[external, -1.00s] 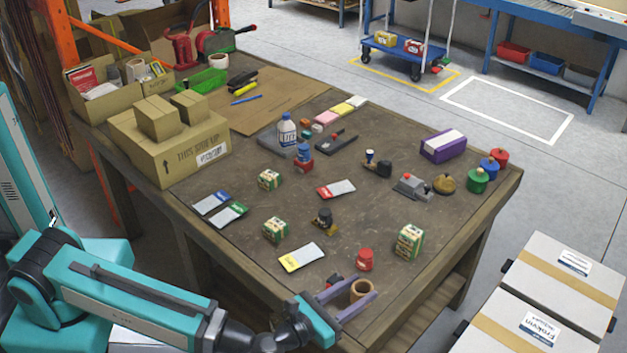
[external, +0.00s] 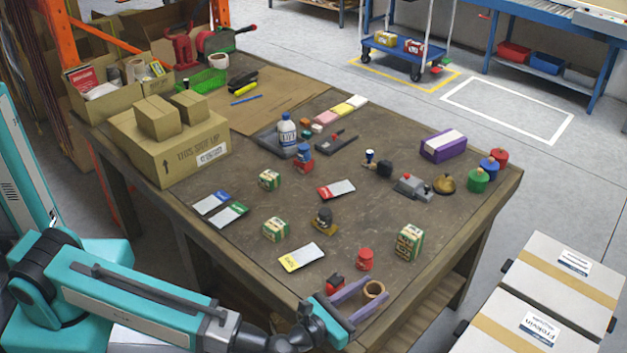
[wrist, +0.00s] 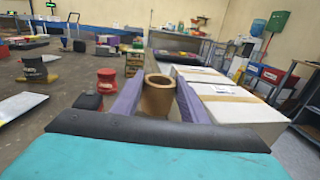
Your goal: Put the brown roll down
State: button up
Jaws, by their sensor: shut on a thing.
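The brown roll (external: 374,290) is a short hollow tube, held with its open end up. It sits between the two purple fingers of my gripper (external: 366,292), near the front corner of the table (external: 300,205). In the wrist view the roll (wrist: 157,97) stands between the fingers, close to both. My gripper is shut on it. The near finger hides the roll's lower part in the external view, so I cannot tell whether it touches the tabletop.
A red-topped dark item (external: 335,284) is just left of the fingers. A red spool (external: 364,259) and a green-and-white box (external: 408,242) stand behind. White cartons (external: 560,275) are off the table at the right. Bare tabletop lies between the roll and the green box.

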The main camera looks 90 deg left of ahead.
aim_at(365, 303)
jog(key=shift+f, duration=1.45)
jog(key=shift+f, duration=0.15)
jog(key=o, duration=1)
jog(key=shift+o, duration=0.2)
